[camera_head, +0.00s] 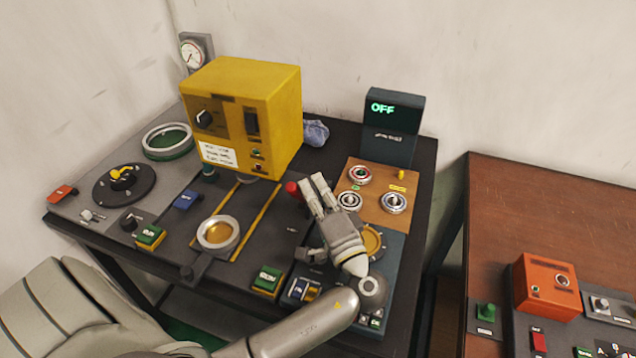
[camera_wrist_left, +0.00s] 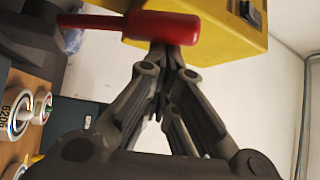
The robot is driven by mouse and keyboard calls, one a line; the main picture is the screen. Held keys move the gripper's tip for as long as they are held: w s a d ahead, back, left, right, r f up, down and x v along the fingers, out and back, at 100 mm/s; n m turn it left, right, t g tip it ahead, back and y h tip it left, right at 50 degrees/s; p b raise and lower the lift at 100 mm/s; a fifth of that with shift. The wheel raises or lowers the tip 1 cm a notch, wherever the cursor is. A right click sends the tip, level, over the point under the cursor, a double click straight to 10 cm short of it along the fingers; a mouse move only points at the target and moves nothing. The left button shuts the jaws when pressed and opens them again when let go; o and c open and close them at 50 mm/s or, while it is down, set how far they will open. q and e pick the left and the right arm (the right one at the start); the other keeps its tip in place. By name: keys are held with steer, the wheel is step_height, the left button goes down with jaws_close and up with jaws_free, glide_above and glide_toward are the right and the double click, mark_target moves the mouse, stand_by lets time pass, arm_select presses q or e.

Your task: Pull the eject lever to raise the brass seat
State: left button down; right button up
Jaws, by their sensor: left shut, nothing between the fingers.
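A red lever knob (camera_head: 292,188) stands at the lower right of the yellow machine, just left of my left gripper's fingertips (camera_head: 313,184). In the left wrist view the red handle (camera_wrist_left: 165,27) crosses in front of the closed fingertips (camera_wrist_left: 160,50); I cannot tell whether they touch. My left gripper is shut and empty. A brass disc (camera_head: 373,241) on the blue-grey panel is partly hidden behind the gripper. Another brass disc (camera_head: 217,233) lies inside a silver ring on the dark slide, left of the gripper. My right gripper is not in view.
The yellow machine (camera_head: 255,110) rises behind the gripper. Several bearing rings (camera_head: 393,202) lie on the brown board at the right, below a display reading OFF (camera_head: 393,112). A green button box (camera_head: 267,279) stands near the front edge. A wooden table (camera_head: 540,205) is further right.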

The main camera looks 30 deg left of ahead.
arm_select(q)
steer(key=shift+s+d+f, duration=0.15)
steer(key=shift+s+f, duration=0.05)
steer(key=shift+s, duration=0.25)
